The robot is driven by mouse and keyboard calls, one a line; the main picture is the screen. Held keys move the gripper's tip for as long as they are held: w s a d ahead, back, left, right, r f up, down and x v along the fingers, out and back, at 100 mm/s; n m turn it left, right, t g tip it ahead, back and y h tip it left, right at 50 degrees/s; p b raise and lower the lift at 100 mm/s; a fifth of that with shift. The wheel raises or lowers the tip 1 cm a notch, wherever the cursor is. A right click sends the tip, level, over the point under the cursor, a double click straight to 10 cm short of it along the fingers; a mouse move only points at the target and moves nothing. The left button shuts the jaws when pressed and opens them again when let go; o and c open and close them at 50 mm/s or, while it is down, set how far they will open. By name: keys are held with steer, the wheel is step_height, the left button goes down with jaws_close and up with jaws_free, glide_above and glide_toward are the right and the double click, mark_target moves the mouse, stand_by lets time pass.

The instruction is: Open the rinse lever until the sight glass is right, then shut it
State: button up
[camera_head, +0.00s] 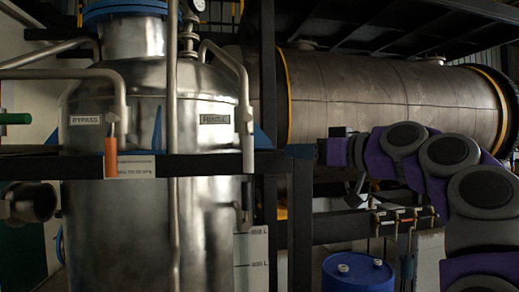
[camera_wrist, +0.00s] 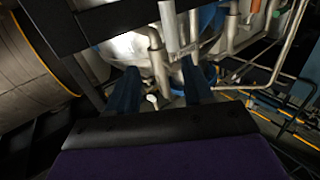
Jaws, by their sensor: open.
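A steel tank (camera_head: 150,225) carries a BYPASS plate (camera_head: 86,120) at left and a darker plate that seems to read RINSE (camera_head: 214,119) at right. An orange handle (camera_head: 110,157) hangs below the BYPASS side. A pale grey handle (camera_head: 248,152), likely the rinse lever, hangs down beside the RINSE plate. A pale scale strip (camera_head: 254,248) is low at the tank's right; the sight glass level cannot be read. My gripper (camera_head: 322,150) is right of the tank, apart from the handles. In the wrist view its open, empty fingers (camera_wrist: 160,88) point towards pipes and a pale hanging handle (camera_wrist: 169,27).
A dark rail (camera_head: 60,167) crosses the tank's front, and a dark post (camera_head: 299,220) stands at its right. A large horizontal cylinder (camera_head: 390,95) lies behind my arm. A blue drum (camera_head: 355,274) stands below, near small valves (camera_head: 400,218).

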steer(key=p, duration=0.2)
glide_toward(252, 150)
steer(key=w+a, duration=0.2)
steer(key=a, duration=0.3)
steer(key=p+x, duration=0.1)
steer(key=x, duration=0.4)
steer(key=p+x, duration=0.1)
steer(key=x, duration=0.2)
steer(key=shift+w+d+f+p, duration=0.1)
steer(key=shift+w+d+p, duration=0.15)
steer(key=shift+w+p, duration=0.1)
steer(key=shift+s+a, duration=0.1)
steer(key=d, duration=0.3)
steer(key=shift+s+d+r, duration=0.15)
steer(key=shift+d+r, duration=0.05)
steer(key=shift+d, duration=0.15)
steer(key=c, duration=0.5)
steer(key=shift+a, duration=0.1)
steer(key=shift+c, duration=1.4)
steer(key=shift+s+a, duration=0.2)
steer(key=shift+a, duration=0.4)
jaws_close()
